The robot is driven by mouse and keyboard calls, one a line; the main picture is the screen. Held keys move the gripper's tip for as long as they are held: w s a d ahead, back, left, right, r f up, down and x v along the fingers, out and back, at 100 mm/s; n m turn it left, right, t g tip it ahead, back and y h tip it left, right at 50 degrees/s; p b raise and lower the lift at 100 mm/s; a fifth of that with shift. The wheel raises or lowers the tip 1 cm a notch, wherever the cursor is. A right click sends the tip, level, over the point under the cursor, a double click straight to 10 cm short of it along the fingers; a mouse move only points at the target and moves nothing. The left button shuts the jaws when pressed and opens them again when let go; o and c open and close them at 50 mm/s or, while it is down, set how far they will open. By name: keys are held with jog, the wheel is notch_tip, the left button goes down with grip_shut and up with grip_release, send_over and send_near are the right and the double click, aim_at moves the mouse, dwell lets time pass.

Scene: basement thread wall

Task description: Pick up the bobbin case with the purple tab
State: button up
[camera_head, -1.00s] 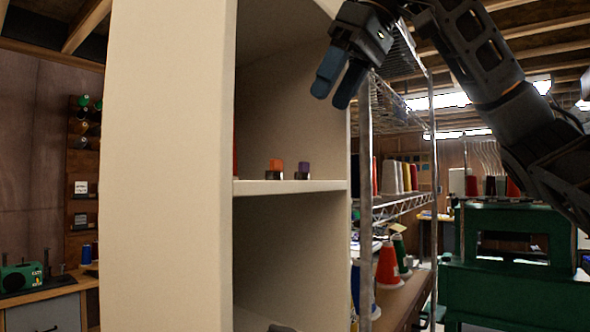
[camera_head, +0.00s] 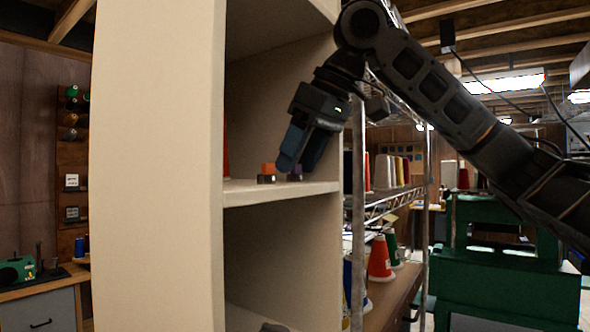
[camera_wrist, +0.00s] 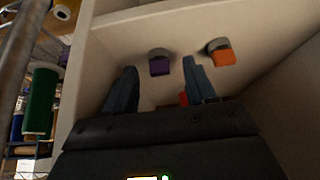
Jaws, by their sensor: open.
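The bobbin case with the purple tab (camera_wrist: 159,65) stands on the cream shelf; in the wrist view it lies ahead of my fingers, between their lines. In the head view only a sliver of its purple tab (camera_head: 299,169) shows beside my fingers. The bobbin case with the orange tab (camera_head: 267,172) stands just to its left in the head view, and to the right in the wrist view (camera_wrist: 224,57). My gripper (camera_head: 295,166) is open and empty, close to the purple-tabbed case; it also shows in the wrist view (camera_wrist: 161,88). I cannot tell whether a finger touches the case.
The shelf (camera_head: 250,196) sits in a cream cabinet with a tall side panel (camera_head: 160,180) on the left. A red item (camera_head: 226,150) is partly hidden behind that panel. A wire rack (camera_head: 357,200) with thread cones stands close on the right.

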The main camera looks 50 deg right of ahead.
jog(key=shift+w+f, duration=0.2)
jog(key=shift+f, duration=0.2)
grip_shut()
